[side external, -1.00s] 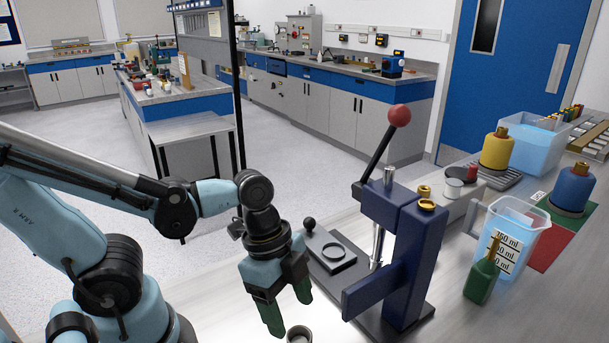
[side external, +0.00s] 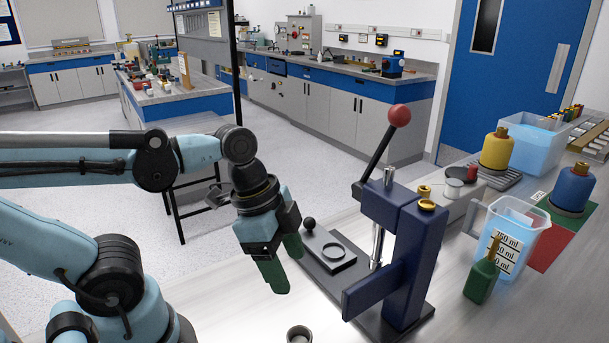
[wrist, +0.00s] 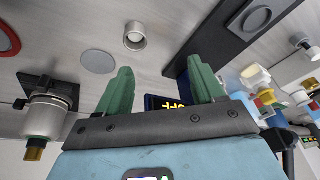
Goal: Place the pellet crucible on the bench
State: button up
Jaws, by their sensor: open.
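The crucible, a small grey open cup (side external: 299,335), stands upright on the bench (side external: 372,334) at the bottom edge of the side view, partly cut off by the frame. In the wrist view the cup (wrist: 135,37) stands alone on the bench surface, beyond my fingers and near a pale flat disc (wrist: 98,62). My gripper (side external: 286,272) is open and empty, above the cup and apart from it. Its two green fingers are spread in the wrist view (wrist: 161,70), with nothing between them.
A dark blue press (side external: 405,245) with a red-knobbed lever stands right of my gripper. Its base plate with a ring (side external: 334,253) lies just beside my fingers. A beaker (side external: 512,240) and a green bottle (side external: 482,280) stand farther right.

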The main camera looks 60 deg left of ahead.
jog(key=w+a+n+t+y, duration=0.2)
jog(key=w+a+n+t, duration=0.2)
jog(key=n, duration=0.6)
jog(key=shift+w+a+r+t, duration=0.35)
jog(key=shift+w+a, duration=0.25)
jog(key=shift+w, duration=0.5)
